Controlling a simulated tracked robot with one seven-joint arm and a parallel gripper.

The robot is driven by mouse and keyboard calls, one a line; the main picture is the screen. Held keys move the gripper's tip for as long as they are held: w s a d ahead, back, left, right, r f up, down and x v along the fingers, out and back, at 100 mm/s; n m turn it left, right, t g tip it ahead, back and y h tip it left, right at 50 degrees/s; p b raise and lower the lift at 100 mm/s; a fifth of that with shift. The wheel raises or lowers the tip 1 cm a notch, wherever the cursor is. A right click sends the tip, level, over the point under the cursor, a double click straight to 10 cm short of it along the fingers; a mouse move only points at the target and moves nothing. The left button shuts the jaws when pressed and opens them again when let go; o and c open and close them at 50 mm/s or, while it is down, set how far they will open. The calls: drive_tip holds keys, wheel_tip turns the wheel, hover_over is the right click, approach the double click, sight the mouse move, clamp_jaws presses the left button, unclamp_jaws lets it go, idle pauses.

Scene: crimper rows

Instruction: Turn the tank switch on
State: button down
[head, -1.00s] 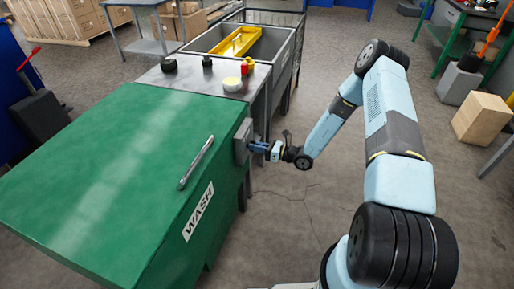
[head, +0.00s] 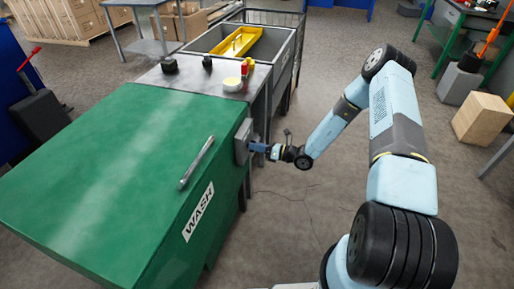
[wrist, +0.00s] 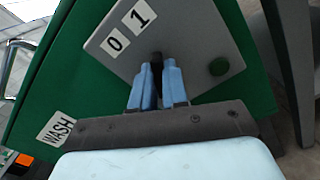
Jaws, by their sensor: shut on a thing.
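The green wash tank (head: 110,170) carries a WASH label and a long grey handle. A grey switch box (head: 242,141) sits on its right side. My gripper also shows at the box in the head view (head: 256,147).
A metal top (head: 205,80) beside the tank holds small dark items, a pale round bowl and red and yellow pieces. Behind it is a grey basin with a yellow tray (head: 240,42). A wooden block (head: 482,119) stands at right.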

drive_tip(key=shift+r, duration=0.1)
drive_tip(key=c, duration=1.1)
unclamp_jaws()
drive_tip(key=shift+c, duration=0.2)
drive_tip(key=v, duration=1.3)
drive_tip(key=shift+d, duration=0.4)
